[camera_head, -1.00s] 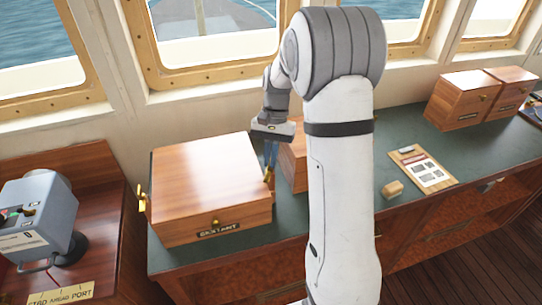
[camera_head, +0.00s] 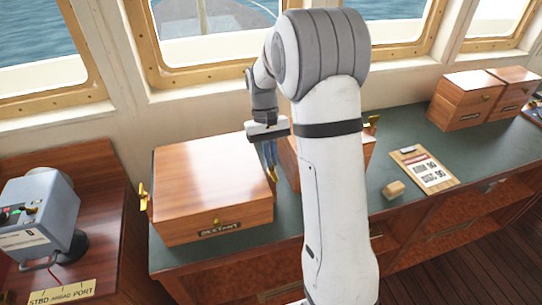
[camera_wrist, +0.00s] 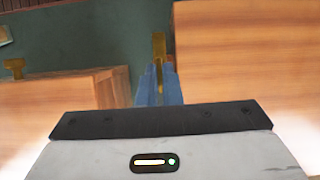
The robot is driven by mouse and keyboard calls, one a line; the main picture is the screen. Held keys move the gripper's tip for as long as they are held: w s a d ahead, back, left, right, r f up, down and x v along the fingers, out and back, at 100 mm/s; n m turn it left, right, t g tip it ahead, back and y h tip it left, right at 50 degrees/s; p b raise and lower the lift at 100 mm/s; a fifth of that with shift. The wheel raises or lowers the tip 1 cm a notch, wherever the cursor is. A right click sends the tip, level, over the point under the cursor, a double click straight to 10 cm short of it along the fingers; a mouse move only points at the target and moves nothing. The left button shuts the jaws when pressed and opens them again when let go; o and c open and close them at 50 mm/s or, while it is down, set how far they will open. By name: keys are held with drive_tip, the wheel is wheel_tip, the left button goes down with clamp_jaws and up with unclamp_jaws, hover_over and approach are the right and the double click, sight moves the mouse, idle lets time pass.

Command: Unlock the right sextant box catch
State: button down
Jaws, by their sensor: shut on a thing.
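The wooden sextant box (camera_head: 205,180) stands closed on the green counter, its name plate at the front. Its right brass catch (camera_head: 272,174) is on the right side, just below my fingertips. My gripper (camera_head: 270,155) points down beside that side, its blue fingers shut on the catch. In the wrist view, the blue fingers (camera_wrist: 158,90) meet the upright brass catch (camera_wrist: 158,47), next to the large wooden box face at right. The fingers hide part of the catch, and I cannot tell whether it is unlocked. The left catch (camera_head: 143,196) stands at the box's left side.
A second wooden box (camera_head: 288,160) stands close on the right, mostly behind my arm, leaving a narrow gap. A clipboard (camera_head: 424,170) and small wooden block (camera_head: 394,189) lie farther right. A grey-blue control unit (camera_head: 40,215) is at left.

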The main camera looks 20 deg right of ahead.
idle(0.3)
drive_tip(key=c, duration=1.6)
unclamp_jaws()
drive_tip(key=shift+r, duration=0.1)
drive_tip(key=b+v, duration=0.1)
drive_tip(key=v, duration=0.6)
drive_tip(key=shift+r, duration=0.3)
drive_tip(key=shift+w, duration=0.15)
